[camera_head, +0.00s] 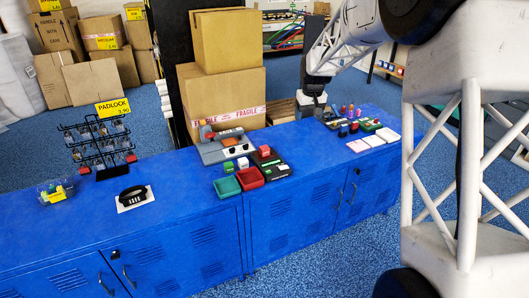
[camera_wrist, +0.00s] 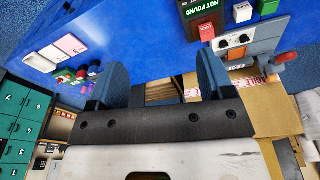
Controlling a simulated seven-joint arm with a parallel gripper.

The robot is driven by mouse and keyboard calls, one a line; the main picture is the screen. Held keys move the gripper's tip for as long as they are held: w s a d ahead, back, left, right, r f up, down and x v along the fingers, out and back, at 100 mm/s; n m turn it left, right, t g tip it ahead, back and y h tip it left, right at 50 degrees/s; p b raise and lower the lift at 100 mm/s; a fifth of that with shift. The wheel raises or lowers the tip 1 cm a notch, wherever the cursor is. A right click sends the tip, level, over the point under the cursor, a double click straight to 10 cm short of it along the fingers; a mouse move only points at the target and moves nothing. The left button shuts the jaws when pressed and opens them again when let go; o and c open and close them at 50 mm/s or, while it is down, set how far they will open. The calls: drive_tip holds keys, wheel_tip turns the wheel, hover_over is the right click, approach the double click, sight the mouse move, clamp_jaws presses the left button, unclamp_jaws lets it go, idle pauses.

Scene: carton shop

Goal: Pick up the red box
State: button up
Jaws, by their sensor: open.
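A small red box (camera_head: 265,151) stands on the blue cabinet top, beside a black panel, right of a white box (camera_head: 243,163) and a green box (camera_head: 228,167). It also shows near the top of the wrist view (camera_wrist: 206,31). An open red tray (camera_head: 250,178) and an open green tray (camera_head: 227,186) sit in front of these boxes. My gripper (camera_head: 312,108) is right of and behind the red box, near the cabinet's back edge. In the wrist view my gripper (camera_wrist: 161,72) has its two blue fingers wide apart with nothing between them.
A grey device (camera_head: 222,148) with knobs stands behind the small boxes, with big cartons (camera_head: 228,95) beyond. Several small coloured items and pale cards (camera_head: 373,141) lie to the right. A padlock rack (camera_head: 98,147) stands left. Bare blue top lies between these groups.

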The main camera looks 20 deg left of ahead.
drive_tip(key=w+a+f+n, duration=0.1)
drive_tip(key=w+a+f, duration=0.4)
drive_tip(key=a+f, duration=0.35)
drive_tip(key=n, duration=0.1)
hover_over(264, 147)
drive_tip(key=d, duration=0.1)
drive_tip(key=shift+g, duration=0.3)
drive_tip(key=f, duration=1)
drive_tip(key=shift+s+d+f, duration=0.1)
drive_tip(key=shift+s+f, duration=0.1)
drive_tip(key=shift+s, duration=0.15)
drive_tip(key=shift+f, duration=0.15)
drive_tip(key=shift+f, duration=0.15)
drive_tip(key=shift+w+a+f, duration=0.1)
drive_tip(key=shift+a+f, duration=0.05)
drive_tip(key=shift+f, duration=0.45)
drive_tip(key=shift+w+a+f, duration=0.1)
drive_tip(key=shift+f, duration=0.45)
drive_tip(key=shift+f, duration=0.15)
drive_tip(key=shift+w+a+f, duration=0.1)
drive_tip(key=shift+a+f, duration=0.05)
drive_tip(key=shift+f, duration=1.05)
drive_tip(key=shift+w+a+f, duration=0.1)
drive_tip(key=shift+f, duration=1.1)
drive_tip(key=shift+c, duration=0.3)
